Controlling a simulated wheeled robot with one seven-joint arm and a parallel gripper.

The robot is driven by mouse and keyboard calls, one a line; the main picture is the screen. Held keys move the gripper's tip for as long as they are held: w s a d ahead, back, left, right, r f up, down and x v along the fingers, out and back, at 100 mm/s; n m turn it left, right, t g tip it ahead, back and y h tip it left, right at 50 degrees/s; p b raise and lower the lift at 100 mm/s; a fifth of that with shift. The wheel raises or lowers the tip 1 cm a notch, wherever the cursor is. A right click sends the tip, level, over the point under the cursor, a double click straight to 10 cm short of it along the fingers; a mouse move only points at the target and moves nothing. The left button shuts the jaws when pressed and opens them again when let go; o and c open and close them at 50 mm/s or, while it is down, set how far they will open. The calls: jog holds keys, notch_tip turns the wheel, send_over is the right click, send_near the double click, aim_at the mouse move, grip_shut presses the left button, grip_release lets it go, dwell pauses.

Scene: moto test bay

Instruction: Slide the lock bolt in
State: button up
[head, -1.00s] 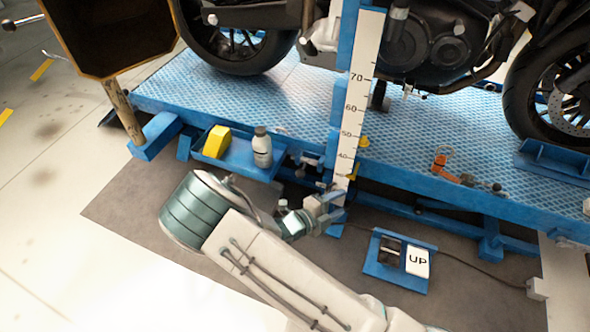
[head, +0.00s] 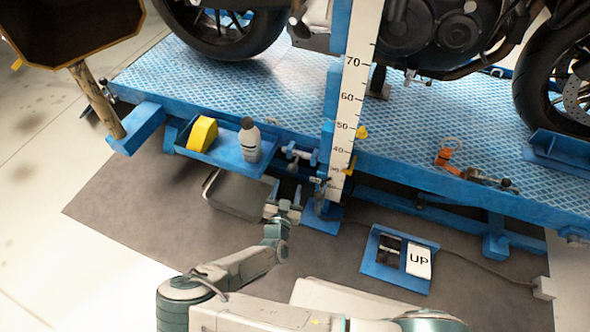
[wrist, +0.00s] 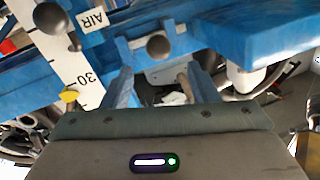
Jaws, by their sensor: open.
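A dark round knob (wrist: 158,46) on a blue bracket, apparently the lock bolt's handle, is in the wrist view just beyond my fingertips. In the head view a blue bracket with a pale bar (head: 298,154), likely the bolt mount, sits on the lift's side, left of the white height scale (head: 347,120). My gripper (head: 284,208) is below it at the lift's side; its two fingers (wrist: 163,76) stand apart with nothing clearly held between them. The knob appears between them, farther off; touching cannot be seen. The bolt's shaft is mostly hidden.
Another dark ball knob (wrist: 51,18) is beside the AIR label (wrist: 93,21). A blue tray (head: 222,154) holds a yellow block (head: 201,133) and a bottle (head: 249,140). A blue UP pedal plate (head: 398,280) lies on the floor.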

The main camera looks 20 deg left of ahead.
aim_at(292, 171)
jog(key=w, duration=0.2)
jog(key=w+b, duration=0.1)
jog(key=w, duration=0.2)
jog(key=w+a+b, duration=0.1)
jog(key=w, duration=0.1)
jog(key=shift+w+f, duration=0.1)
jog(key=shift+w, duration=0.9)
